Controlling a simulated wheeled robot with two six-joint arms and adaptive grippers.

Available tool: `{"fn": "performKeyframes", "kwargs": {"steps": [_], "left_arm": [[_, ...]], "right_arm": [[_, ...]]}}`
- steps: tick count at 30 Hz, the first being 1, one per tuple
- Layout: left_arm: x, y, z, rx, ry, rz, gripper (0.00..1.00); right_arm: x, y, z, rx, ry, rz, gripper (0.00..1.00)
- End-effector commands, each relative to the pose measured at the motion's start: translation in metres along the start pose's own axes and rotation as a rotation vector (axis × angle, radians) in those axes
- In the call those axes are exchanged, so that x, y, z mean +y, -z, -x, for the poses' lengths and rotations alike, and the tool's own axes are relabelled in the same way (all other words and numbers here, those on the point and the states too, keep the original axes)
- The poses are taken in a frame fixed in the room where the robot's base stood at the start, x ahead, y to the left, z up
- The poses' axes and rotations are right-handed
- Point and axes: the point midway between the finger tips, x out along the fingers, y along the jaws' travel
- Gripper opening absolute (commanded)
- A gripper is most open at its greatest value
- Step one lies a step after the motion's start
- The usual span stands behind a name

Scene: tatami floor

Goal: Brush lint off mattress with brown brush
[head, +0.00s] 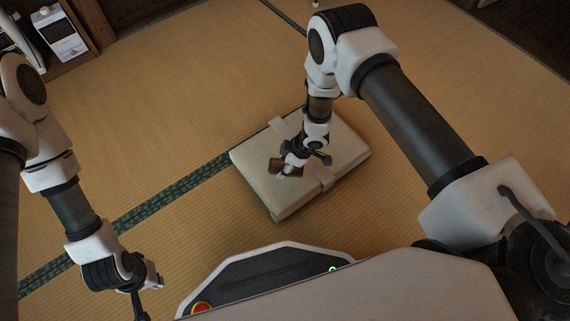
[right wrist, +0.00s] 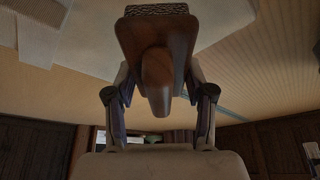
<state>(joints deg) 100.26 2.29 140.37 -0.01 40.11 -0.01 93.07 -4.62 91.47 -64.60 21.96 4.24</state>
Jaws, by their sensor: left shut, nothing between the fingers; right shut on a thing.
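The cream mattress (head: 262,187) lies folded on the tatami floor in the middle of the head view, with strap-like bands across it. My right gripper (head: 288,169) is over the mattress and shut on the brown brush (head: 279,167). In the right wrist view the brush (right wrist: 156,62) has a brown wooden back and handle, with dark bristles along its far edge. Whether the bristles touch the mattress I cannot tell. My left gripper (head: 141,312) hangs at the lower left, shut and empty, away from the mattress. I cannot make out any lint.
Tatami (head: 180,100) around the mattress is clear, with a dark green border strip (head: 170,196) running across it. A white appliance (head: 62,38) stands on a wooden shelf at the upper left. My base fills the bottom of the head view.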

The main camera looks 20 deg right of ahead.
Motion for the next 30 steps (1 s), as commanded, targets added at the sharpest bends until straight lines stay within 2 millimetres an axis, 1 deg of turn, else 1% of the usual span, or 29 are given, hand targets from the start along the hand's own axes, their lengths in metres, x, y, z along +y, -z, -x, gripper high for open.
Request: {"fn": "performKeyframes", "kwargs": {"steps": [1,9,13,29,30], "left_arm": [[0.0,0.0,0.009,0.0,0.0,0.0,0.0],[0.0,0.0,0.027,0.0,0.0,0.0,0.0],[0.0,0.0,0.03,0.0,0.0,0.0,0.0],[0.0,0.0,0.029,0.0,0.0,0.0,0.0],[0.0,0.0,0.034,0.0,0.0,0.0,0.0]], "right_arm": [[0.0,0.004,0.009,0.0,-0.001,-0.001,0.16],[-0.002,0.013,0.027,0.001,-0.003,-0.003,0.16],[-0.003,0.015,0.03,0.001,-0.003,-0.004,0.16],[-0.003,0.015,0.03,0.001,-0.003,-0.005,0.16],[-0.003,0.017,0.034,0.001,-0.004,-0.005,0.16]]}}
